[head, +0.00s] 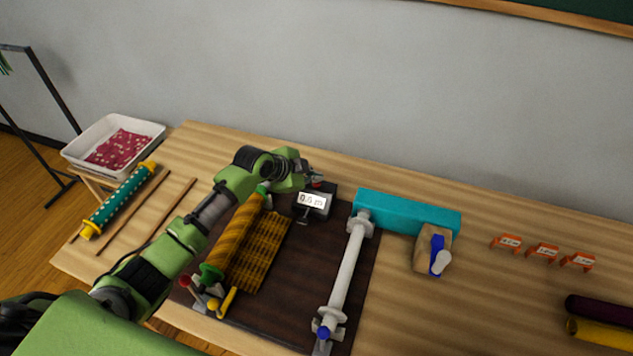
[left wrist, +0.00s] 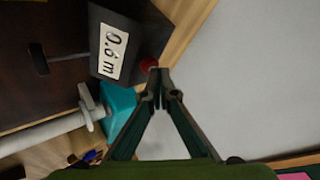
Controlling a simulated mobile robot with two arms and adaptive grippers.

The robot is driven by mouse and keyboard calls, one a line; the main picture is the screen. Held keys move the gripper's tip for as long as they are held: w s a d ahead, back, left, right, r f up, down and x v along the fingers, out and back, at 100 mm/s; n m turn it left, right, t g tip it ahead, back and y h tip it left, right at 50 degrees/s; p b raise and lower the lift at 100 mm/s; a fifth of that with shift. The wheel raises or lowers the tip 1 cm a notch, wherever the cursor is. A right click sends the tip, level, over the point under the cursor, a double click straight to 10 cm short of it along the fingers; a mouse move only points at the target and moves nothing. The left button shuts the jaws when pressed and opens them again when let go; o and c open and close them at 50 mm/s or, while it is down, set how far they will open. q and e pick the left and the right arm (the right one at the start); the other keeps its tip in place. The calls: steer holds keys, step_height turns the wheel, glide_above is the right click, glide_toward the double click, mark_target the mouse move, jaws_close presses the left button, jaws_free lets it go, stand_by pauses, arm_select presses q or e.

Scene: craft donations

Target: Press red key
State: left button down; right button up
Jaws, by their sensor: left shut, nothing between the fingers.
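The red key (head: 317,184) is a small round button on the dark counter box (head: 301,208), whose white display reads 0.6 m. In the left wrist view the red key (left wrist: 148,63) sits beside the display on the box (left wrist: 119,19). My left gripper (head: 318,178) is shut and empty, with its fingertips at the key. In the left wrist view the fingertips (left wrist: 160,73) overlap the key's edge; I cannot tell whether they touch it. My right gripper is not in view.
A yellow checked cloth (head: 262,245) runs from a roll on a dark board. A white roller (head: 347,265) and a turquoise bar (head: 400,211) stand right of the box. A wooden block with a blue lever (head: 437,253), orange tags (head: 543,250) and fabric rolls (head: 600,331) lie further right.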

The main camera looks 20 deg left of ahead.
mark_target(315, 184)
arm_select(q)
steer(key=shift+f, duration=0.35)
stand_by(0.5)
steer(key=shift+r+p, duration=0.65)
steer(key=shift+r, duration=0.25)
steer(key=shift+r, duration=0.15)
step_height(315, 184, up, 5)
steer(key=p, duration=0.4)
steer(key=shift+s+f, duration=0.1)
steer(key=shift+f, duration=0.1)
